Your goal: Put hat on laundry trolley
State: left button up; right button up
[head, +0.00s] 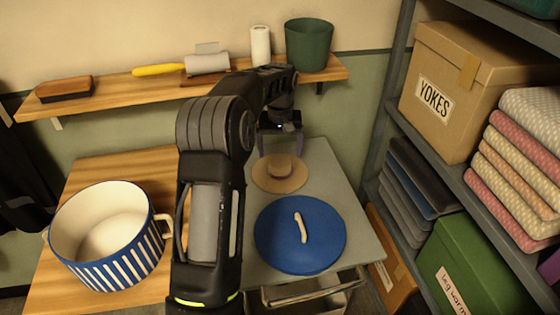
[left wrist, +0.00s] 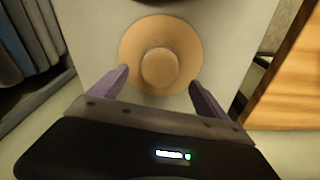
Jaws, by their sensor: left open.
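The tan, round-brimmed hat (head: 280,174) lies flat on a grey-topped unit (head: 335,190), behind a blue lid. It also shows in the left wrist view (left wrist: 160,50), crown towards the camera. The unit has a metal rail and what looks like a basket or drawer at its front; I cannot tell whether it is the laundry trolley. My left gripper (head: 281,146) is open and empty, just over the far side of the hat. In the left wrist view its purple fingers (left wrist: 160,88) stand apart on either side of the near brim. My right gripper is not in view.
The blue lid (head: 300,234) with a pale handle lies in front of the hat. A striped pot (head: 108,252) stands on the wooden table at left. A wall shelf (head: 130,90) carries a brush, roller and green bin. A loaded rack (head: 455,180) bounds the right.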

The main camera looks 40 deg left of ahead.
aim_at(280, 165)
pick_arm(q)
jog(key=r, duration=0.5)
jog(key=shift+s+d, duration=0.2)
jog(key=shift+s, duration=0.05)
dwell(0.3)
